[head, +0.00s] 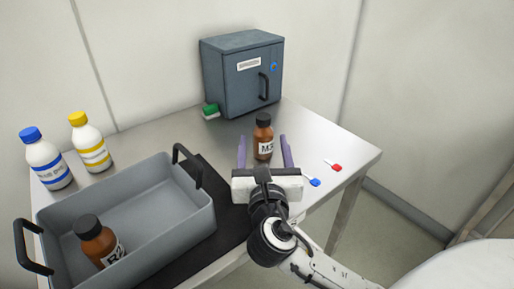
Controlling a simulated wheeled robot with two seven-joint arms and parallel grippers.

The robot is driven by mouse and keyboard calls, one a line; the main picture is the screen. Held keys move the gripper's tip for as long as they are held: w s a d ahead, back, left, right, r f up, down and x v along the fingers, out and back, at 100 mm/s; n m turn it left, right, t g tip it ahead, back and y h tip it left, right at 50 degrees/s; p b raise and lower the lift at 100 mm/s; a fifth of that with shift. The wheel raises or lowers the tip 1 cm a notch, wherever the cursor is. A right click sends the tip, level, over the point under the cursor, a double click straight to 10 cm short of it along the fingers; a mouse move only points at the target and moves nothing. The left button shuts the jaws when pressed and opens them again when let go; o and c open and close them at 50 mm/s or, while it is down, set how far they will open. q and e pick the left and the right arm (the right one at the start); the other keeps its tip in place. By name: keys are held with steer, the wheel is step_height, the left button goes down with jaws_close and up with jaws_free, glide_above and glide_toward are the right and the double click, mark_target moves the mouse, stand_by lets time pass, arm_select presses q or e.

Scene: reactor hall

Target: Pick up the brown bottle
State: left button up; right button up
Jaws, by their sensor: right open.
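A brown bottle (264,134) with a black cap and a white label stands upright on the metal table. My right gripper (265,151) is open, with one purple finger on each side of this bottle; I cannot tell whether they touch it. Another brown bottle (93,237) with a black cap and a label leans inside the grey tray (190,217) at the lower left. My left gripper does not show.
White bottles with a blue cap (47,160) and a yellow cap (89,143) stand at the left. A grey cabinet (228,75) stands at the back, with a green item (210,111) beside it. Blue (314,182) and red (336,167) tags lie at the right.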

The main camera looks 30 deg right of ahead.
mark_target(263, 137)
steer(key=x, duration=0.4)
steer(key=shift+w+d, duration=0.15)
steer(key=shift+w, duration=0.05)
steer(key=x, duration=0.2)
steer(key=b+x, duration=0.1)
steer(key=x, duration=0.2)
steer(key=shift+w+d+f, duration=0.25)
steer(key=shift+r, duration=0.1)
steer(key=c, duration=1.2)
